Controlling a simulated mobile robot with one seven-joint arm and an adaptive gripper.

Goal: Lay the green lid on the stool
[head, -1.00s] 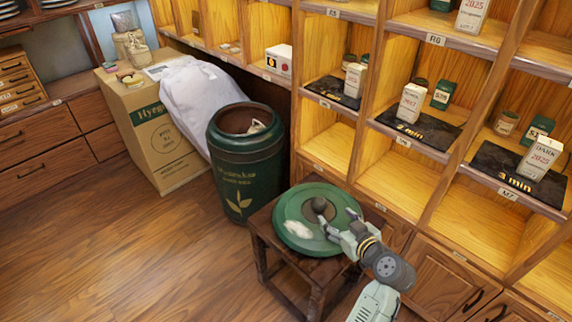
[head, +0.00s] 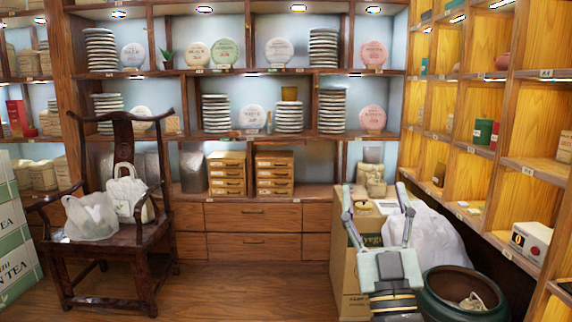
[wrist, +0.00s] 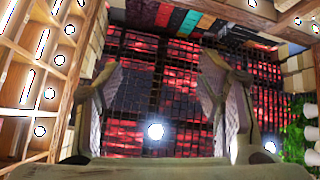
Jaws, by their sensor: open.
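My gripper (head: 376,205) is raised in front of the cardboard box, its two fingers spread and pointing up. The wrist view shows the same gripper (wrist: 160,85) open, with nothing between its fingers. The dark green bin (head: 462,300) stands at the lower right, open at the top, with something pale inside. The green lid and the stool are outside both current views.
A cardboard box (head: 345,265) and a white sack (head: 440,240) stand beside the bin. Wooden cubby shelves (head: 530,125) run along the right. A dark wooden chair (head: 125,245) holding bags stands at the left. The floor (head: 250,285) between is clear.

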